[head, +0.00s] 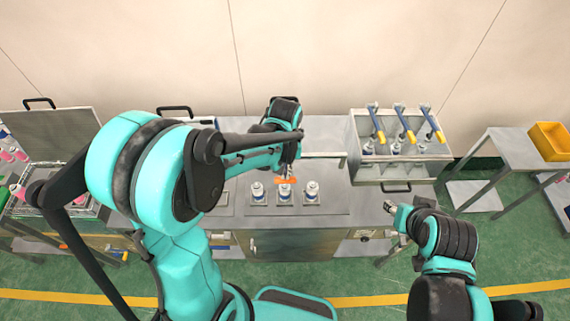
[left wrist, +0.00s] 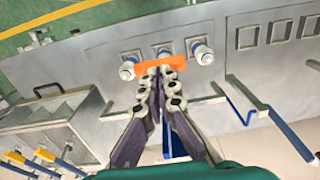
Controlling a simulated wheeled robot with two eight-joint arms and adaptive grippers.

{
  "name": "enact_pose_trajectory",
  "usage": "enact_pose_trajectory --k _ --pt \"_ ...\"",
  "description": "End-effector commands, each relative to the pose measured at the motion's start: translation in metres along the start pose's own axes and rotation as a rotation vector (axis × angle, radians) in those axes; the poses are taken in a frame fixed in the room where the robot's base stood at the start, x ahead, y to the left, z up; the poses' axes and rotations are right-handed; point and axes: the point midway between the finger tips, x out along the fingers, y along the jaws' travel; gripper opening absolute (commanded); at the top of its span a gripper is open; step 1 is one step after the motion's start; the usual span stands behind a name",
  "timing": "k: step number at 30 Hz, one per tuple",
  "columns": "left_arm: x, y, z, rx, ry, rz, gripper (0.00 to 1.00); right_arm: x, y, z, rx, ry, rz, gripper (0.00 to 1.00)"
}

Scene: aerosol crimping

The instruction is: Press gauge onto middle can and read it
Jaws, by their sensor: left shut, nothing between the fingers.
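Three white cans with blue bands stand in a row on the steel bench (head: 240,209): the left can (head: 257,191), the middle can (head: 285,196) and the right can (head: 311,191). An orange piece (head: 287,180), perhaps part of the gauge, is at the middle can; it also shows as a bar in the left wrist view (left wrist: 168,63). My left gripper (head: 290,170) is shut, its fingertips at the orange piece; I cannot tell whether they touch. No dial reading is visible. My right gripper (head: 394,207) is at the bench's right front; its finger state is unclear.
A metal rack (head: 400,168) with blue-and-yellow handled tools stands right of the cans. A yellow bin (head: 550,140) sits on a side table at far right. An open-lidded case (head: 55,135) is at left. The bench between cans and rack is clear.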

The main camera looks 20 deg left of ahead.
Motion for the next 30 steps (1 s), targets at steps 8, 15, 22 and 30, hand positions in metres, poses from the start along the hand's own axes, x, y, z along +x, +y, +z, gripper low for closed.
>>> enact_pose_trajectory --k 8,15,22,30 --pt "0.014 0.000 0.000 0.000 0.000 0.000 0.00 0.011 0.000 0.008 0.000 0.000 0.000 0.40" --pt "0.016 0.000 0.000 0.000 0.000 0.000 0.00 0.013 0.000 0.009 0.000 0.000 0.000 0.40" --pt "0.026 0.000 0.002 0.000 0.000 0.000 0.00 0.020 0.000 0.014 0.000 0.000 0.000 0.40" --pt "0.040 0.000 0.005 0.000 0.000 0.000 0.00 0.030 0.000 0.021 0.000 0.000 0.000 0.40"
